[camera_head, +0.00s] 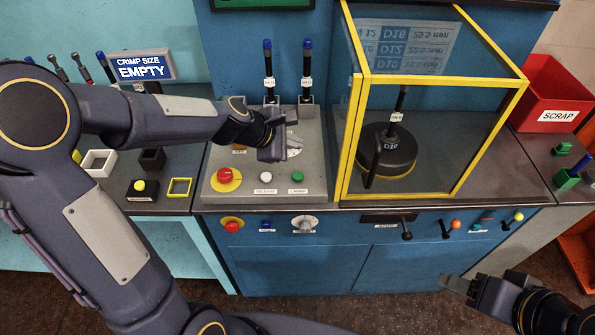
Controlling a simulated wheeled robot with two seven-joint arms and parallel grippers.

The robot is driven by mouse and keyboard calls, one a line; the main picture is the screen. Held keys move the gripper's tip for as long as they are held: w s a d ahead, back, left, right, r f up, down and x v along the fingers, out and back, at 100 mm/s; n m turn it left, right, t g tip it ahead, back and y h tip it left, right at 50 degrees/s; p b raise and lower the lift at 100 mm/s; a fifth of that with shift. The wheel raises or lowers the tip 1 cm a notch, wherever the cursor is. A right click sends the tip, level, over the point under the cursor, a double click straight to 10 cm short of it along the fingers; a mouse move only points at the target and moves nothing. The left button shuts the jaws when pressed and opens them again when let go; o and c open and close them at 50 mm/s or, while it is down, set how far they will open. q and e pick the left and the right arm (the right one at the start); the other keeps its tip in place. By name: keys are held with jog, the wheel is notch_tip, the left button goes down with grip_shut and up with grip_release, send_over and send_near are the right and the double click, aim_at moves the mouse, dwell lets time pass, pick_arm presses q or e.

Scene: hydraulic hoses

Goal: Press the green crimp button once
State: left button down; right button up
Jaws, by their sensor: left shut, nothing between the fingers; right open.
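The green crimp button (297,177) sits at the right of a grey control panel (312,192), above a label that seems to read CRIMP. My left gripper (292,146) is shut and empty. In the picture it is just above the green button, over the back of the panel, with a gap between them. Its height over the panel is hard to tell. The gripper hides part of the panel behind it. My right gripper (458,286) is open and empty at the lower right, in front of the bench and well away from the button.
A white release button (266,177) and a red button on yellow (225,175) share the panel. Two blue-tipped hoses (268,70) stand behind. A red scrap bin (555,90) is far right.

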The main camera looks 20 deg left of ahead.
aim_at(294, 177)
pick_arm(q)
notch_tip(294, 177, down, 9)
jog(key=b, duration=0.8)
jog(key=shift+r+b, duration=0.1)
jog(key=shift+b, duration=0.2)
dwell(1.7)
jog(key=shift+f+b, duration=0.35)
jog(key=shift+f, duration=0.05)
jog(key=shift+s+f+b, duration=0.1)
jog(key=shift+f+b, duration=0.3)
jog(key=shift+f, duration=0.1)
dwell(0.5)
jog(key=shift+r, duration=0.15)
jog(key=shift+r+p, duration=0.75)
jog(key=shift+p, duration=0.15)
